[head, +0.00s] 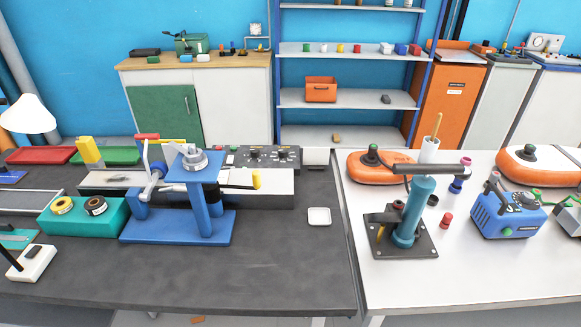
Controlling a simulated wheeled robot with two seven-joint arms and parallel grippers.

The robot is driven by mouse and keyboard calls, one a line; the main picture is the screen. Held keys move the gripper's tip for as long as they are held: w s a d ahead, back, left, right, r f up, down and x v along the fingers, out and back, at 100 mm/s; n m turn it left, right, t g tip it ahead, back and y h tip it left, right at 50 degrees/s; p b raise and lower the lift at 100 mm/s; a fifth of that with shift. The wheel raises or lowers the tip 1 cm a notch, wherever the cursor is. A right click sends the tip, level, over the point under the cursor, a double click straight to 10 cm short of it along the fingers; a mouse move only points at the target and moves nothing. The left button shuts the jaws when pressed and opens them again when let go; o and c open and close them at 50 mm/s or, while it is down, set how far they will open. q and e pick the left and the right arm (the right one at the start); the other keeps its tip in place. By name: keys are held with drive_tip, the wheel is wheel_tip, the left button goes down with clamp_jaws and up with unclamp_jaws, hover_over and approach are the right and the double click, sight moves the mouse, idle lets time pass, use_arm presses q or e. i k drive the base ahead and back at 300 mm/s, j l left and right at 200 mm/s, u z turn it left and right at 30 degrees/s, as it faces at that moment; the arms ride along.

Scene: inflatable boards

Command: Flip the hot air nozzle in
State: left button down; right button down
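A blue welding-type machine (207,205) stands on the dark bench at left, with a blue base, a column and a metal roller (194,158) on top. A grey lever arm with a red grip (146,137) rises on its left side. A dark rod with a yellow end (257,179) sticks out to the right of the column. I cannot tell for sure which part is the hot air nozzle; the column hides some of the parts behind it. Neither of my grippers shows in the head view.
A grey control panel (262,156) stands behind the machine. A teal box with tape rolls (83,214) is to its left, and a small white dish (319,216) to its right. The front of the dark bench is clear. A teal post press (409,213) stands on the white table.

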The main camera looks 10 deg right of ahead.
sight(212, 191)
drive_tip(key=k+l+u, duration=0.1)
drive_tip(key=l+u, duration=0.3)
drive_tip(key=l, duration=1.55)
